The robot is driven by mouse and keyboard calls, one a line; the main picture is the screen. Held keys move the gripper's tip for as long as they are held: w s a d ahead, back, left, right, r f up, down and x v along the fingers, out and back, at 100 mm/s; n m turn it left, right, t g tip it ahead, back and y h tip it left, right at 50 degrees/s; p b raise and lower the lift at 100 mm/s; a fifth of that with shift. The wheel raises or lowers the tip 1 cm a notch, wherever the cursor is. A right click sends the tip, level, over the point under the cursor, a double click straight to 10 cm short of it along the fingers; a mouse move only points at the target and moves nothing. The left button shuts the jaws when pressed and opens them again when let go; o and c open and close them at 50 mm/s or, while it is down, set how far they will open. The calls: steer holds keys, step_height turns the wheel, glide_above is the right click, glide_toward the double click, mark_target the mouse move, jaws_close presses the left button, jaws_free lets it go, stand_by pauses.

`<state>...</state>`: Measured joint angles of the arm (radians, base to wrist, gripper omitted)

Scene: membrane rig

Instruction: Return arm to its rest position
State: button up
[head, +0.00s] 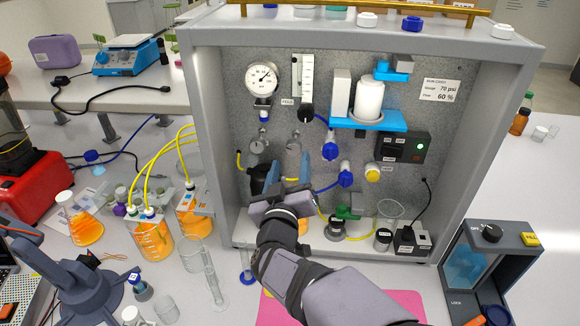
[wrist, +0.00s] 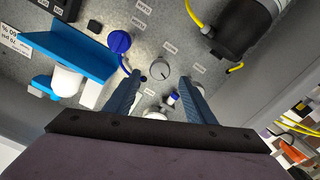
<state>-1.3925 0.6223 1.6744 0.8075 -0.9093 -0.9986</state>
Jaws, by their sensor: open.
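My arm reaches up from the bottom of the head view into the grey membrane rig (head: 215,130). My gripper (head: 288,168) is in front of the rig's back panel, below the gauge (head: 262,79) and the feed flow tube (head: 303,75). In the wrist view my gripper (wrist: 160,82) has its two blue fingers apart with nothing held between them. A round grey knob (wrist: 160,69) on the panel shows beyond the fingertips. I cannot tell how far the tips are from the panel. My gripper hides part of a black pump behind it.
The rig's frame encloses my gripper at the sides and top. A blue shelf (head: 369,121) with a white cylinder (head: 369,98) juts out at right. Orange bottles (head: 153,240) with yellow tubes stand at left. A pink mat (head: 405,301) lies under my arm. A grey-blue box (head: 468,262) stands at right.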

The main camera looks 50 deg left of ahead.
stand_by(0.3)
steer(key=w+d+f+m+g+h, duration=0.1)
steer(key=w+d+f+h, duration=0.15)
steer(key=w+d, duration=0.45)
steer(key=w+d+f+m+g+h, duration=0.1)
steer(key=w+d+f, duration=0.2)
steer(key=w+d, duration=0.35)
steer(key=w+d+f+m+g+h, duration=0.1)
steer(key=d+f, duration=0.1)
steer(key=d, duration=0.4)
steer(key=w+d+f+m+g+h, duration=0.1)
steer(key=w+d+f+h, duration=0.15)
steer(key=d, duration=0.35)
steer(key=s+d+f+m+g+h, duration=0.1)
steer(key=s+d+f+m+g, duration=0.15)
steer(key=d, duration=0.55)
steer(key=s+d+f+m+g+h, duration=0.1)
steer(key=s+d+f+h, duration=0.15)
steer(key=d, duration=0.65)
steer(key=s+d+f+m+g, duration=0.1)
steer(key=s+d+f+m, duration=0.15)
steer(key=d, duration=0.55)
steer(key=s+d+f+m+g+h, duration=0.2)
steer(key=s+d+m+g, duration=0.1)
steer(key=s+d, duration=0.8)
steer(key=shift+s+d+f+m+g, duration=0.4)
steer(key=shift+s+g, duration=0.25)
steer(key=shift+s, duration=0.5)
